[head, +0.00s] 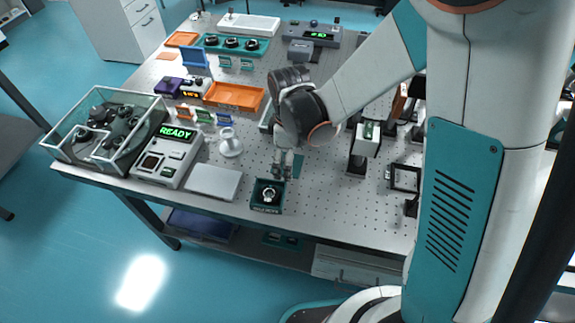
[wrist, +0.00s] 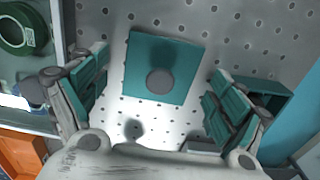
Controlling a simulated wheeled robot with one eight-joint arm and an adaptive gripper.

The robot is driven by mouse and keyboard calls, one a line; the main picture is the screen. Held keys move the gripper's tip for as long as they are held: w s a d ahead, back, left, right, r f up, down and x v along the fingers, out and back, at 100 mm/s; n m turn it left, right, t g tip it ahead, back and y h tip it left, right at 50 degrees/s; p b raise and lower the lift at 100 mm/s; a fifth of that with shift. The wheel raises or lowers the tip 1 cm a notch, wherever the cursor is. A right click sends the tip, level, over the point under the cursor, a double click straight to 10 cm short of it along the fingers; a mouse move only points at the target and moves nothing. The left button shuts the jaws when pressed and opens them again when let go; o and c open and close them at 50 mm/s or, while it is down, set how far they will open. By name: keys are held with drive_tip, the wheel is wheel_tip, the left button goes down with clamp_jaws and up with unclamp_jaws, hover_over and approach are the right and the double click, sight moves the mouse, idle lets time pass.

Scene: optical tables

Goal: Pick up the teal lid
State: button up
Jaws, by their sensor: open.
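The teal lid (wrist: 150,88) is a flat square plate with a round grey knob (wrist: 161,80) at its middle. It lies on the perforated tabletop, slightly turned in the wrist view. My gripper (wrist: 158,86) is open above it, with one finger to each side of the lid and gaps between fingers and lid. Nothing is held. In the head view my gripper (head: 283,163) points down over the table, and a teal patch of the lid (head: 299,167) shows just right of it; the fingers hide the rest.
An open dark box with a round item (head: 267,195) stands at the table's front edge, close to my gripper. A pale plate (head: 213,181), a device reading READY (head: 168,158) and a glass case (head: 105,130) are to the left. A black post (head: 357,165) stands to the right.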

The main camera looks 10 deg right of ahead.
drive_tip(key=shift+c, duration=0.6)
clamp_jaws()
drive_tip(key=shift+r, duration=0.2)
